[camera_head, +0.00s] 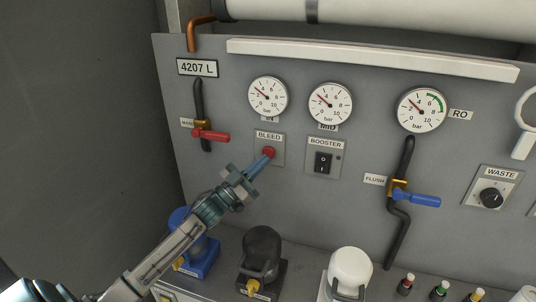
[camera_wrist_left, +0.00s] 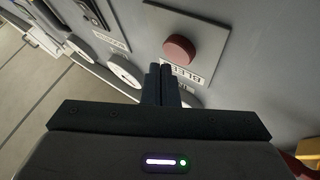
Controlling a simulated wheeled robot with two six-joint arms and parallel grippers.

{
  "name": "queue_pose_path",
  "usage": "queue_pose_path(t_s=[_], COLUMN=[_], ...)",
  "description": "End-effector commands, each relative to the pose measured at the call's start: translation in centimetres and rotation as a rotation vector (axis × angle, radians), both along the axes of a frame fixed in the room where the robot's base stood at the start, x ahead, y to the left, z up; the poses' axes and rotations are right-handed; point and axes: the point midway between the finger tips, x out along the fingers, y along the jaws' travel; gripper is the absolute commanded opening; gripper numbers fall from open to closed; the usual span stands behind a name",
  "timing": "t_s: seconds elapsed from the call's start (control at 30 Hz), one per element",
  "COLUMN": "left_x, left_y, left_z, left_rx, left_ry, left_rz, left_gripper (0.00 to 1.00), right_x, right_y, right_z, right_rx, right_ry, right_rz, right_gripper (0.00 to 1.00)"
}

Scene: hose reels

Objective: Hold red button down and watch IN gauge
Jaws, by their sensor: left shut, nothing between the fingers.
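The red button (camera_head: 269,152) sits on a plate labelled BLEED, below the IN gauge. My left gripper (camera_head: 267,158) is shut and empty, its fingertips at the lower left of the button. In the left wrist view the red button (camera_wrist_left: 179,49) shows just beyond the closed fingertips (camera_wrist_left: 161,72); I cannot tell whether they touch it or whether it is pressed. The IN gauge (camera_head: 268,97) is a round white dial in bar. Its needle points to the upper left, at the low part of the scale; the exact reading is too small to tell. My right gripper is not in view.
The MID gauge (camera_head: 331,103) and RO gauge (camera_head: 421,109) are to the right. The BOOSTER switch (camera_head: 323,163) is beside the button. A red-handled valve (camera_head: 211,135) is at the left, a blue-handled one (camera_head: 416,199) at the right. Filter housings (camera_head: 262,247) stand below.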

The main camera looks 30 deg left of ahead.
Motion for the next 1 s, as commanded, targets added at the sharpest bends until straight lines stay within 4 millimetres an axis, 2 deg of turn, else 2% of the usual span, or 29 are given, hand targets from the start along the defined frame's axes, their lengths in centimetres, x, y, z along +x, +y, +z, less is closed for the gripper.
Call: queue_pose_path(t_s=[0.67, 1.0], left_x=[0.02, 0.84], left_y=[0.01, 0.2], left_z=[0.0, 0.0], left_rx=[0.0, 0.0], left_ry=[0.0, 0.0], left_rz=[0.0, 0.0], left_gripper=[0.0, 0.0], right_x=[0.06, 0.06], right_y=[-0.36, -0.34], right_z=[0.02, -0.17], right_rx=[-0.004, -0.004], right_ry=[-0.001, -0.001], right_rz=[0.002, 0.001], right_gripper=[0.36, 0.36])
